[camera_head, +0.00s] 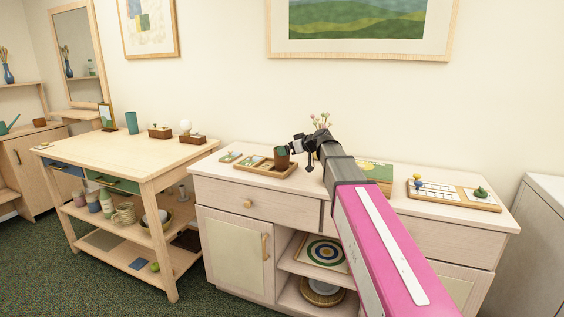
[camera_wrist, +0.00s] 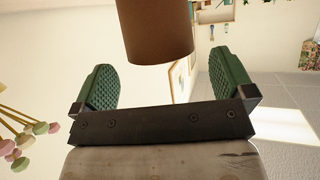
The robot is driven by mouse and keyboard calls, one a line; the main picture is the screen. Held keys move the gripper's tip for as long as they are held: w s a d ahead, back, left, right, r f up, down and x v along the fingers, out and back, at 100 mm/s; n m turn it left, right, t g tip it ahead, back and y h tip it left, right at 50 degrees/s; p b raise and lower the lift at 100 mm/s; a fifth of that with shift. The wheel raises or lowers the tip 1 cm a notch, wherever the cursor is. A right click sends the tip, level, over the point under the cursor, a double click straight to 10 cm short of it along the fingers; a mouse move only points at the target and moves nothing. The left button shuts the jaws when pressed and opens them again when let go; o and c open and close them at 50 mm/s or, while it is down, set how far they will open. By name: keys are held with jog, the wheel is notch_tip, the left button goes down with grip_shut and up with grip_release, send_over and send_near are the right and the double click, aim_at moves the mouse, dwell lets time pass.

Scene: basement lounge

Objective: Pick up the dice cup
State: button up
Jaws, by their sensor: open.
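The dice cup looks like a dark brown cup (camera_head: 282,159) standing at the wooden tray on the light cabinet in the head view. In the wrist view a plain brown cylinder, which I take to be this cup (camera_wrist: 156,32), fills the upper middle. My gripper (camera_head: 292,147) is beside the cup at its upper right in the head view. In the wrist view my gripper (camera_wrist: 164,78) is open, with one green ridged pad on each side. The cup's visible end lies between and ahead of the pads, with gaps on both sides. Its far end is cut off.
The low wooden tray (camera_head: 248,166) holds small items. A vase of dried flowers (camera_head: 321,122) stands behind my arm. A green-and-yellow box (camera_head: 376,174) and a game board (camera_head: 453,194) with pieces lie to the right. The cabinet top's front left is clear.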

jog(key=x, duration=0.5)
jog(key=shift+f, duration=0.35)
jog(key=c, duration=0.9)
